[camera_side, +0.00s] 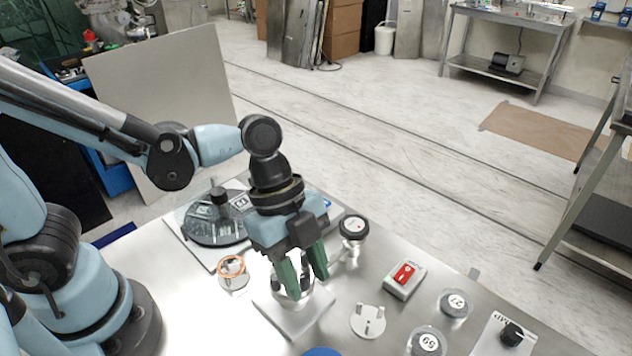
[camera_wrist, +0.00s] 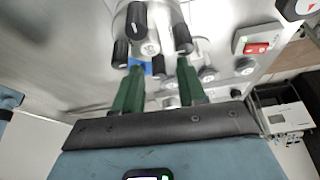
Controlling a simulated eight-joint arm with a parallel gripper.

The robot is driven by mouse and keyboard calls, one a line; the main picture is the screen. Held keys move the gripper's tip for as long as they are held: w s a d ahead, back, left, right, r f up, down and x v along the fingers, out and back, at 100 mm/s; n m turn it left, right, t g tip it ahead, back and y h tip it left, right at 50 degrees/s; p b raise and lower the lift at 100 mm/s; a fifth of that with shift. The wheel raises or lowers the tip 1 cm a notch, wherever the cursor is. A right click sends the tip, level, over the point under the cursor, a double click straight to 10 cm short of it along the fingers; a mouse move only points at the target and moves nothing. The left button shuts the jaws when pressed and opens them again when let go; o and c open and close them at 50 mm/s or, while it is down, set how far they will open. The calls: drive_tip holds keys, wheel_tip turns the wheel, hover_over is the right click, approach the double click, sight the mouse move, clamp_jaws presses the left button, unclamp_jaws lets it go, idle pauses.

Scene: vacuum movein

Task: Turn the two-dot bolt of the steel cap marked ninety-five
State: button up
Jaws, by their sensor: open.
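My gripper (camera_side: 305,285) points down over a steel fitting on a square steel plate (camera_side: 297,312). Its green fingers are apart, with no object seen clamped between them. In the wrist view my gripper (camera_wrist: 158,72) spreads around a steel body with several black knobs, such as one black knob (camera_wrist: 136,20). A small pale label (camera_wrist: 150,48) shows on its face, too blurred to read. Two round caps with numbers stand at the right: a near cap (camera_side: 427,342) and a far cap (camera_side: 455,302). Their digits are tilted and hard to read. I cannot make out bolt dots.
A glass-lidded round chamber (camera_side: 210,228) stands at the left, with an orange ring (camera_side: 231,266) near it. A gauge (camera_side: 354,227) rises close behind my gripper. A red switch box (camera_side: 404,276), a white pegged disc (camera_side: 368,322) and a black knob (camera_side: 512,335) stand rightward.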

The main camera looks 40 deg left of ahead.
drive_tip(key=shift+c, duration=0.5)
clamp_jaws()
drive_tip(key=shift+n, duration=0.3)
drive_tip(key=n+t, duration=0.1)
drive_tip(key=n, duration=0.1)
drive_tip(key=n+t, duration=0.1)
drive_tip(key=n, duration=0.2)
drive_tip(key=shift+s+y, duration=0.1)
drive_tip(key=shift+y, duration=0.2)
drive_tip(key=n+t, duration=0.1)
drive_tip(key=n, duration=0.1)
drive_tip(key=n+y, duration=0.1)
drive_tip(key=n, duration=0.2)
drive_tip(key=shift+t, duration=0.4)
drive_tip(key=shift+n, duration=0.3)
